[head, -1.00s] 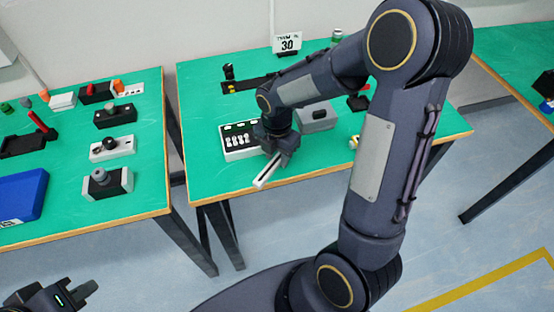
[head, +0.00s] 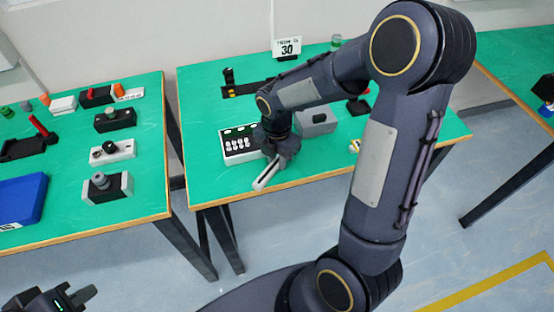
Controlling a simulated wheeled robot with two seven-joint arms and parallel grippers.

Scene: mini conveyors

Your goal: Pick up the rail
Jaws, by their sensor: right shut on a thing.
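The rail (head: 265,177) is a short, light grey-white bar over the front part of the middle green table. My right gripper (head: 278,157) is shut on its far end, and the near end points toward the table's front edge. The rail is tilted in the view; I cannot tell whether it touches the tabletop. The gripper hides the rail's far end. My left gripper (head: 82,296) is at the bottom left corner, away from the tables, with nothing seen in it. Its finger gap is unclear.
A black-and-white box with several round buttons (head: 238,155) stands close left of my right gripper. A grey box (head: 317,124) is behind it to the right. The left table (head: 75,215) holds switch boxes and a blue bin (head: 22,198). The middle table's front left is clear.

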